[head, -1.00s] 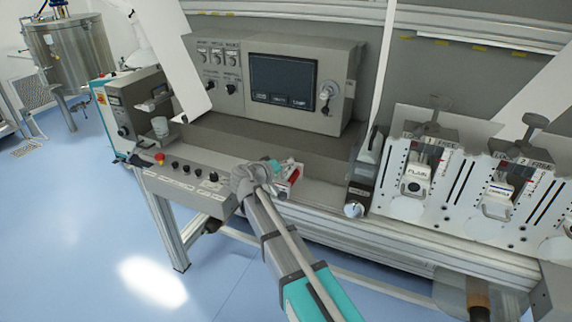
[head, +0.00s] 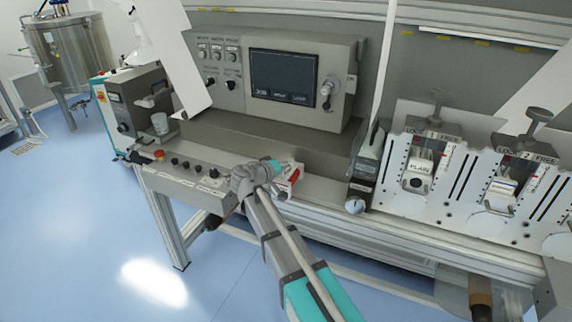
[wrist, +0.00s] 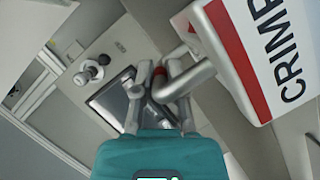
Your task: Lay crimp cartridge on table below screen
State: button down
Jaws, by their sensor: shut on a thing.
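The crimp cartridge, a white block with a red stripe and the lettering "CRIMP" (wrist: 255,50), fills the upper right of the wrist view. In the head view a small white and red part of it (head: 291,174) shows just beyond my gripper (head: 275,168). My gripper (wrist: 160,88) is shut on the cartridge's grey handle; the exact contact is partly hidden. The screen (head: 283,78) is a dark panel in the grey console, and it also shows beyond the fingers in the wrist view (wrist: 108,98). The grey table (head: 245,140) lies below the screen. I cannot tell whether the cartridge touches it.
A control strip with knobs and a red button (head: 185,170) runs along the front left. A dark-fronted unit (head: 365,165) bounds the table at right, beside the numbered stations (head: 460,175). The table's middle looks clear.

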jog(key=shift+f+b, duration=0.45)
jog(key=shift+f, duration=0.05)
jog(key=c, duration=0.6)
grip_release()
